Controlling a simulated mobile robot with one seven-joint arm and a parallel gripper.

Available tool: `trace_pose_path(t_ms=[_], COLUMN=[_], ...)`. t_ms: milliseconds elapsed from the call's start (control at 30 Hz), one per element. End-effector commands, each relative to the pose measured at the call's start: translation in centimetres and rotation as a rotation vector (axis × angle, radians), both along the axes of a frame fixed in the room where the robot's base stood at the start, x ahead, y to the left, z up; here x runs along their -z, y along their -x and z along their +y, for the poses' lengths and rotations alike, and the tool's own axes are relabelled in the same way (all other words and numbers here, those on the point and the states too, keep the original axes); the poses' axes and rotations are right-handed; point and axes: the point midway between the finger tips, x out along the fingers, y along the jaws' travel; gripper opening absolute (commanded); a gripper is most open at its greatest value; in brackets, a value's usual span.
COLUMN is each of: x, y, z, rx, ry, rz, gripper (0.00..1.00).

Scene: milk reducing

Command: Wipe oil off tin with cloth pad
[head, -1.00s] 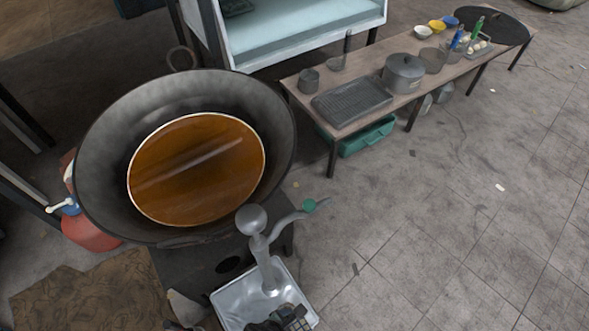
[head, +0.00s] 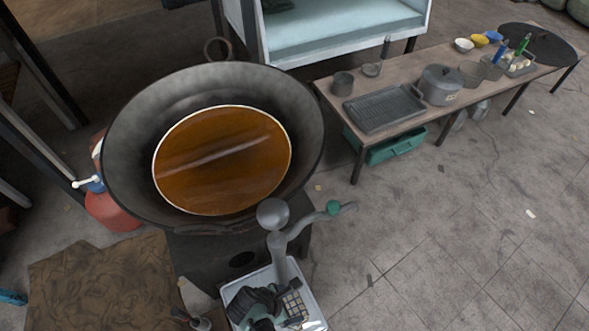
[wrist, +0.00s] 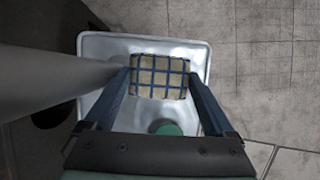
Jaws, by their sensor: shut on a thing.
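The tin (head: 314,312) is a square, pale metal container at the bottom of the head view, below the wok. It also shows in the wrist view (wrist: 105,46), with a round green thing (wrist: 165,129) on it. My gripper (wrist: 160,82) is shut on the cloth pad (wrist: 160,68), a cream block with a blue grid, held between the fingertips. In the head view the pad (head: 293,306) and my gripper (head: 277,301) are over the tin. I cannot tell whether the pad touches it. No oil on the tin can be made out.
A large dark wok (head: 112,150) full of brown liquid (head: 222,160) stands behind the tin. A low table (head: 420,118) with pots stands back right.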

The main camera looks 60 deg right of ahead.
Motion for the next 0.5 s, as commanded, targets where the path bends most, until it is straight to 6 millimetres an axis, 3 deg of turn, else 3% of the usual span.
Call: trace_pose_path(t_ms=[333, 500], x=[-0.2, -1.3], y=[-0.7, -0.9], z=[-0.4, -0.5], rx=[-0.001, -0.002], ry=[0.004, 0.006], rz=[-0.009, -0.012], gripper=[0.45, 0.45])
